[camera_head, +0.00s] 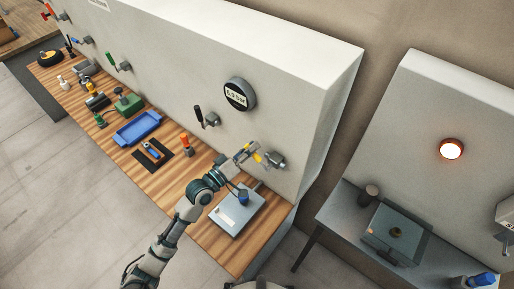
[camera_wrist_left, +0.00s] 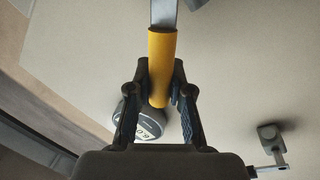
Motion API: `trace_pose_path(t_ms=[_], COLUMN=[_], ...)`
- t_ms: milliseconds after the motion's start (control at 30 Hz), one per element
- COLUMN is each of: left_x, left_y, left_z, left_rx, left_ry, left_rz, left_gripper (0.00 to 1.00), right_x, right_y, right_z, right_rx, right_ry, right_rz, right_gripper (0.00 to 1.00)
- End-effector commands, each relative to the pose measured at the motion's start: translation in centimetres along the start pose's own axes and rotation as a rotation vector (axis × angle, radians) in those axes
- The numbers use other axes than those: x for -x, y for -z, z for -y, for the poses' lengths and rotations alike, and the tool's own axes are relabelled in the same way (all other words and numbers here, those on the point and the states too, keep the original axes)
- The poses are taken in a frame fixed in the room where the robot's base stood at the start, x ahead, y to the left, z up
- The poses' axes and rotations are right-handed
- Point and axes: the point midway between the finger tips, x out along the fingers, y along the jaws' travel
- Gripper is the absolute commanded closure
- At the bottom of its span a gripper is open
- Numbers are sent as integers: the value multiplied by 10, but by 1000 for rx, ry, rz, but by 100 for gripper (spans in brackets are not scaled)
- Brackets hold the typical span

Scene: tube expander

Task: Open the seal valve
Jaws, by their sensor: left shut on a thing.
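A valve (camera_head: 277,160) with a yellow lever handle (camera_head: 257,157) sits low on the right part of the pale wall panel. I cannot read any label naming it as the seal valve. My left gripper (camera_head: 248,153) is at this handle. In the left wrist view the two fingers (camera_wrist_left: 159,92) are shut on the yellow handle (camera_wrist_left: 161,52), one on each side. The handle's grey metal stem (camera_wrist_left: 163,13) runs on beyond the yellow grip. The lower end of the handle sits between the fingers. My right gripper is not in view.
A round pressure gauge (camera_head: 239,94) and a black-handled valve (camera_head: 206,117) are on the panel to the left. Below is a wooden bench with a grey plate (camera_head: 232,214), a blue tray (camera_head: 138,127) and small tools. A red-rimmed lamp (camera_head: 451,149) glows at right.

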Motion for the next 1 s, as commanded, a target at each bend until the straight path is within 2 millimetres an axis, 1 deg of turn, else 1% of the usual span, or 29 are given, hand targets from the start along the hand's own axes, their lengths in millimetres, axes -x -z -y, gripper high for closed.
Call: trace_pose_path(t_ms=[33,167,400,600,800,1000], left_x=[1,4,8,11,13,14], left_y=[5,3,-2,-8,-14,-18], left_z=[4,16,36,50,59,64], left_rx=[39,162,378,531,640,703], left_ry=[-1,-1,-1,0,1,1], left_rz=[-21,-44,-89,-119,-141,-152], left_gripper=[100,100,100,100,100,100], right_x=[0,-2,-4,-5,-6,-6], right_y=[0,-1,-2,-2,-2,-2], right_z=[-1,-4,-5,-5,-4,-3], right_rx=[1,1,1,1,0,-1], right_ry=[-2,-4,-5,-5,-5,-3], right_rz=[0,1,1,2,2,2], right_gripper=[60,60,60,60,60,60])
